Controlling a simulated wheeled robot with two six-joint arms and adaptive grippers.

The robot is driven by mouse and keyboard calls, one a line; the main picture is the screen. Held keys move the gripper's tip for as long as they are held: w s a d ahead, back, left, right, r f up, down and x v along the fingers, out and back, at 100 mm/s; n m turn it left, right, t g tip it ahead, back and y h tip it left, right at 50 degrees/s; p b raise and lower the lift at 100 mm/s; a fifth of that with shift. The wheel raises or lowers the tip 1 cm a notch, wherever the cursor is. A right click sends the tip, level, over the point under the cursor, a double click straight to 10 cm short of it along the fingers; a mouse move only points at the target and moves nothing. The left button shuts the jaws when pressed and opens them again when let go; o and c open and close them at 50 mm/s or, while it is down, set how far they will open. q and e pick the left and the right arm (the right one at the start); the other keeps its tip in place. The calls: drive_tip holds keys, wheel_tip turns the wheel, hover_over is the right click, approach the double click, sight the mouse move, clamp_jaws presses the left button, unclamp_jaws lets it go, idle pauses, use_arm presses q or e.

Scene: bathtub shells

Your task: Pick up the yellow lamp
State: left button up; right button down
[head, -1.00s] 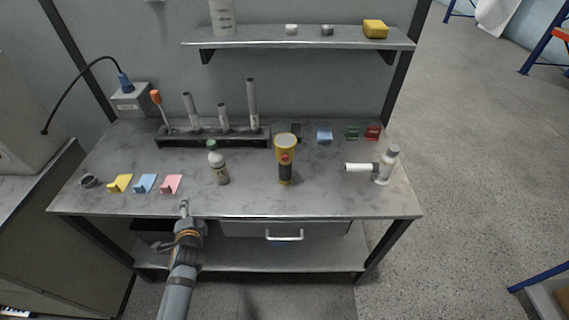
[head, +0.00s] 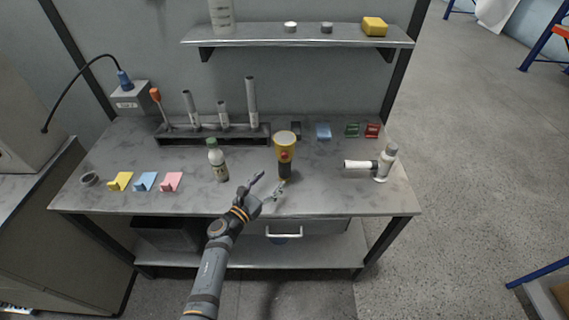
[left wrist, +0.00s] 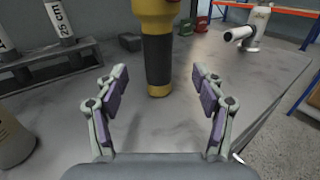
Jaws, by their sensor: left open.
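The yellow lamp (head: 285,153) is a flashlight with a yellow head, a red button and a black grip. It stands upright on the workbench (head: 330,195), near its middle. My left gripper (head: 270,184) is open and empty, just in front of the lamp's lower part in the head view. In the left wrist view, the lamp's black grip (left wrist: 158,62) stands straight ahead, beyond and between the open fingers (left wrist: 160,92). The lamp's top is cut off there. My right gripper does not show.
A tool rack (head: 215,137) with tubes is behind, left. A white device (head: 384,163) stands to the right. Small coloured blocks lie at the left and back. A shelf (head: 300,37) hangs above.

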sight(281, 168)
use_arm(q)
drive_tip(key=x, duration=0.4)
drive_tip(key=shift+w, duration=0.1)
drive_tip(key=shift+w+d, duration=0.15)
drive_tip(key=x, duration=0.5)
drive_tip(key=shift+w+f, duration=0.1)
drive_tip(key=shift+f, duration=0.2)
drive_tip(key=shift+r, duration=0.1)
drive_tip(key=shift+c, duration=0.9)
clamp_jaws()
